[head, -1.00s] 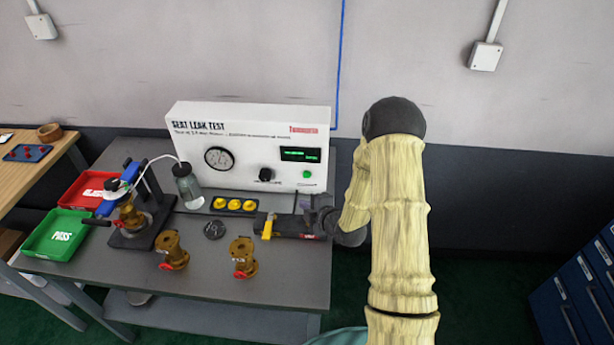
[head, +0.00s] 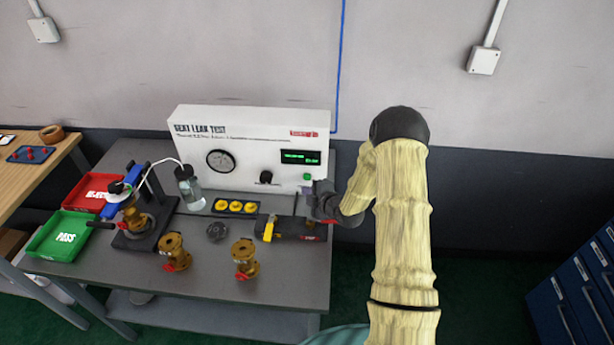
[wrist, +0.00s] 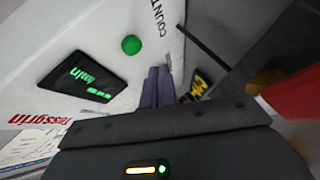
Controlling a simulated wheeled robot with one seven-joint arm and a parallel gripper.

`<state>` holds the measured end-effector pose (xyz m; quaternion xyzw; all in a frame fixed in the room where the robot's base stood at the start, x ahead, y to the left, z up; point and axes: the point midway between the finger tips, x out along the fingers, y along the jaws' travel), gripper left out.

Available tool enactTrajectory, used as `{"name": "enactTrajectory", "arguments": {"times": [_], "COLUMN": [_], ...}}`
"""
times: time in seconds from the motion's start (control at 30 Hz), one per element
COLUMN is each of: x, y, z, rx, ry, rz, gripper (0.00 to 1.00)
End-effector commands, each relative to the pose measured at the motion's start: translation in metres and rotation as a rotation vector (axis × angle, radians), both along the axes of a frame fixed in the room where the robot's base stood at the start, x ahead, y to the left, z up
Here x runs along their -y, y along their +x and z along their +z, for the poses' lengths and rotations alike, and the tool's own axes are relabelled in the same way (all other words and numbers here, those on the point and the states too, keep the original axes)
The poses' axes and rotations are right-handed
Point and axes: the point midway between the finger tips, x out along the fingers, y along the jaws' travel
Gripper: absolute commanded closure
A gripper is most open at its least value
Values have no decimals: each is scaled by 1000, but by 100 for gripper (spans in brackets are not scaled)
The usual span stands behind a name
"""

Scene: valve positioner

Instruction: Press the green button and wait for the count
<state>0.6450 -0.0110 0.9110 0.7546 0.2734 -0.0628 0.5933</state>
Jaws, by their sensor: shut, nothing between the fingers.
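The green button (head: 307,177) is on the front of the white seat leak test panel (head: 235,180), below the dark display (head: 301,157) with green text. My gripper (head: 307,190) is just below the button in the head view. In the wrist view the green button (wrist: 131,45) is round and uncovered, beside the word COUNT. The shut fingers (wrist: 158,72) are close to the panel, to the lower right of the button, with a visible gap from it. The display text (wrist: 88,80) is too blurred to read.
Two brass valves (head: 245,258) stand at the front, and another is clamped in a stand (head: 140,230) at left. Green (head: 62,238) and red trays (head: 88,192) are at left.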

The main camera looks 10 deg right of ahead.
Motion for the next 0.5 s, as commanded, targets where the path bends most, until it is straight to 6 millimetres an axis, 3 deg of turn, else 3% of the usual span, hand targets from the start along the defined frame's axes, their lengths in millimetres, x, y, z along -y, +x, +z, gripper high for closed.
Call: {"name": "enactTrajectory", "arguments": {"times": [0.2,0.5], "x": [6,7], "y": [20,24], "z": [-1,0], "rx": [3,1], "ry": [-2,-1], "rz": [2,2], "gripper": [100,100]}}
